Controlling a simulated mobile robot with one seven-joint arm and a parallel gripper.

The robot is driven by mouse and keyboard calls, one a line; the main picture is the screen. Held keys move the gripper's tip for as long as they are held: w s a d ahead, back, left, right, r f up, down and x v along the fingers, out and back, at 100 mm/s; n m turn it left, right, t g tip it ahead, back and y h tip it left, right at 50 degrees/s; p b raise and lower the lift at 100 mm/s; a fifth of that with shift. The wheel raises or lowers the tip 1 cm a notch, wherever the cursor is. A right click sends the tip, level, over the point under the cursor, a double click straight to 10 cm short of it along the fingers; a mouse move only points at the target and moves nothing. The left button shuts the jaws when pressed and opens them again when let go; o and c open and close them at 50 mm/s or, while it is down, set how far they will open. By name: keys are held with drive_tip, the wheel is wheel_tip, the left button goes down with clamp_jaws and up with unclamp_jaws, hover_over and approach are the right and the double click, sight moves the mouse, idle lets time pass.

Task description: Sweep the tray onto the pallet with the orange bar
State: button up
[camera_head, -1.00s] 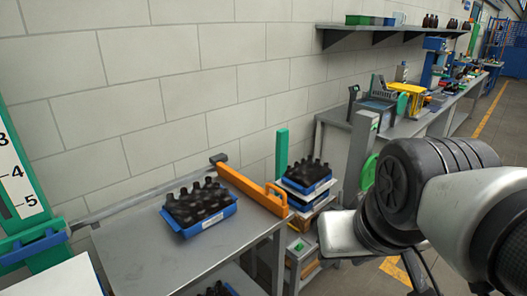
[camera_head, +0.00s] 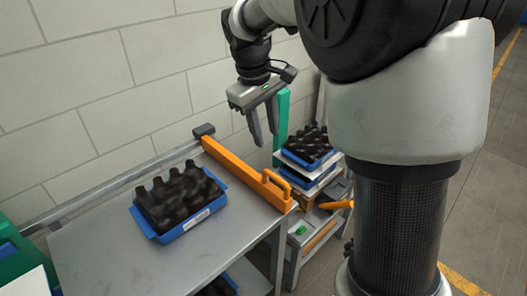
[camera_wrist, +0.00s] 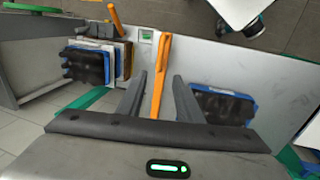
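A blue tray (camera_head: 163,238) full of dark bottles sits on the grey table, left of the orange bar; it also shows in the wrist view (camera_wrist: 252,98). The orange bar (camera_head: 232,166) lies across the table, with a loop handle at its near end; a narrow gap appears between bar and tray. My gripper (camera_head: 264,139) is open and empty, pointing down above the bar. In the wrist view the bar (camera_wrist: 160,70) shows between my fingers (camera_wrist: 159,76). Right of the table stands a stack (camera_head: 306,180) with another bottle tray (camera_head: 312,160) on top; the pallet itself is hard to make out.
A green post (camera_head: 282,118) stands behind the stack. A rail (camera_head: 110,185) runs along the table's (camera_head: 95,262) wall side to a dark end block (camera_head: 204,130). Another orange piece (camera_head: 338,204) sticks out beside the stack. A lower shelf holds more bottles.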

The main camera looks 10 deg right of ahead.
sight(275, 176)
drive_tip(key=d+f, duration=0.1)
drive_tip(key=f, duration=0.4)
drive_tip(key=w+d+f, duration=0.1)
drive_tip(key=f, duration=0.4)
drive_tip(key=d+f, duration=0.1)
drive_tip(key=f, duration=0.4)
drive_tip(key=shift+w+f, duration=0.15)
drive_tip(key=shift+f, duration=0.2)
drive_tip(key=shift+a, duration=0.1)
clamp_jaws()
